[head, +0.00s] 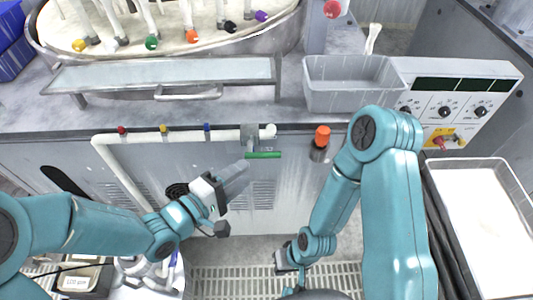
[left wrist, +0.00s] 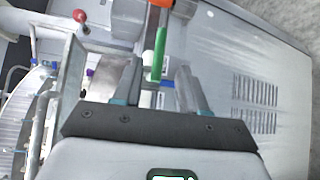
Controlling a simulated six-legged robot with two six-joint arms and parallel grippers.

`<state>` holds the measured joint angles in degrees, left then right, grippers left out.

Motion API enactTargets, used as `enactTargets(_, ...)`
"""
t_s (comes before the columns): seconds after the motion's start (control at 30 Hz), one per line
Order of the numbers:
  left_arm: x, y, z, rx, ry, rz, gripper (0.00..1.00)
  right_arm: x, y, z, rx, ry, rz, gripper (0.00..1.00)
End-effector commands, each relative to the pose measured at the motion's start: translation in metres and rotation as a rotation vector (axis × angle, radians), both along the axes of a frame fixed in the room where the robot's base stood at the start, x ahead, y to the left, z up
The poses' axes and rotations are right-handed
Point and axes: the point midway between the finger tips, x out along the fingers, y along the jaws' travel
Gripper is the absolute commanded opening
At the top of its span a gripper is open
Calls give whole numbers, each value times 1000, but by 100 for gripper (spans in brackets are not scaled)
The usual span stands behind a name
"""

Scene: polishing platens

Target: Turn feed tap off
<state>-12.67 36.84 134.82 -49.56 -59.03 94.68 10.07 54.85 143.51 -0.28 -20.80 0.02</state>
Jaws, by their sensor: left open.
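The feed tap has a green lever handle (head: 263,155) that lies level below a grey tap body (head: 249,134) on the front of the bench. My left gripper (head: 238,175) is open and just left of and below the handle. In the left wrist view the green handle (left wrist: 160,48) shows between and beyond the two spread fingertips (left wrist: 158,70). No contact is visible, and the exact gap is hard to tell. My right gripper (head: 284,262) is low, near the floor grating, and its fingers are not clear.
A white pipe (head: 180,136) with small red, yellow and blue taps runs left of the tap. An orange-capped knob (head: 322,134) is to the right. A grey bin (head: 352,84) and a control panel (head: 455,98) stand above. The floor in front is mostly clear.

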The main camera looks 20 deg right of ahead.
Motion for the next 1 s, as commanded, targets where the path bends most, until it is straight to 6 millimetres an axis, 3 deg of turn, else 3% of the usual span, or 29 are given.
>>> enactTargets(0.2, 24, -46, -6, 1, 1, -1, 42, 0, 0, 8, 0, 0, 0, 0)
enactTargets(0.4, 42, -73, -11, 0, 2, 4, 42, 0, 0, 12, 0, 0, 0, 0)
enactTargets(0.83, 49, -84, -14, 0, 1, 5, 42, 0, 0, 13, 0, 0, 0, 0)
enactTargets(0.87, 48, -84, -14, 0, 1, 5, 38, 0, 0, 13, 0, 0, 0, 0)
enactTargets(0.97, 48, -84, -14, 0, 1, 5, 6, 0, 0, 13, 0, 0, 0, 0)
enactTargets(1.0, 48, -84, -14, 0, 1, 5, 0, 0, 0, 13, 0, 0, 0, 0)
